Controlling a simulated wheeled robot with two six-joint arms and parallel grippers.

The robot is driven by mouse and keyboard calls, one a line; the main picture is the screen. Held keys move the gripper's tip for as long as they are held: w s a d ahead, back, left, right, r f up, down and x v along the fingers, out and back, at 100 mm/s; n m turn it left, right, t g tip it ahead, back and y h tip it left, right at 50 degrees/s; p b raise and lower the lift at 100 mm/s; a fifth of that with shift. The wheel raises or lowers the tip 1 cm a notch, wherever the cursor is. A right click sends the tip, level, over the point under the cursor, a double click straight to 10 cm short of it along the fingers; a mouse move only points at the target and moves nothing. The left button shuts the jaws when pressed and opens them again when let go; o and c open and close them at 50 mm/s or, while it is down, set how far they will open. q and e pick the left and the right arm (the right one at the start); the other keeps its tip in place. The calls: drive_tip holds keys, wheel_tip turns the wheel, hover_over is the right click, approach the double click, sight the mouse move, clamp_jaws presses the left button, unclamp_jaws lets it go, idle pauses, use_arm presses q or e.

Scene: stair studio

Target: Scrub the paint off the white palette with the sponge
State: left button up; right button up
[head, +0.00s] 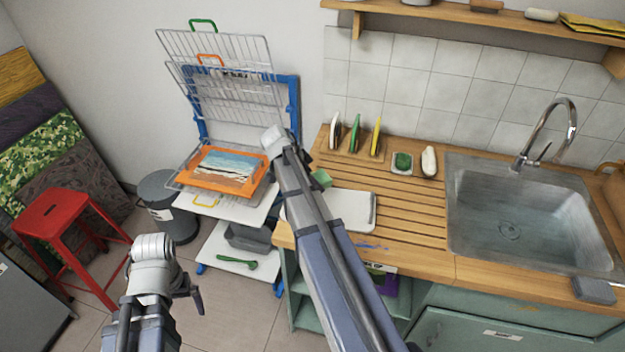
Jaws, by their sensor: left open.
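A white palette (357,222) lies on the wooden counter left of the sink, partly covered by my right arm. A small green block (322,177), possibly the sponge, shows beside that arm near the palette's back left corner. What it rests on, or whether it is held, is hidden. Another green pad (403,160) sits in a small dish at the back of the counter. My left gripper (188,293) is low at the left, over the floor, open and apart from the counter. My right gripper is hidden behind its arm.
The sink (530,215) with a curved tap fills the counter's right side. Several upright items stand by the tiles, next to a white bottle-like object (429,161). A blue smear (372,246) marks the counter front. A drying rack (220,80) and red stool (60,215) stand left.

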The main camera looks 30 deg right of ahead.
wheel_tip(320, 180, up, 3)
drive_tip(key=p, duration=0.3)
use_arm(q)
wheel_tip(320, 180, up, 3)
drive_tip(key=shift+c, duration=0.2)
idle(0.6)
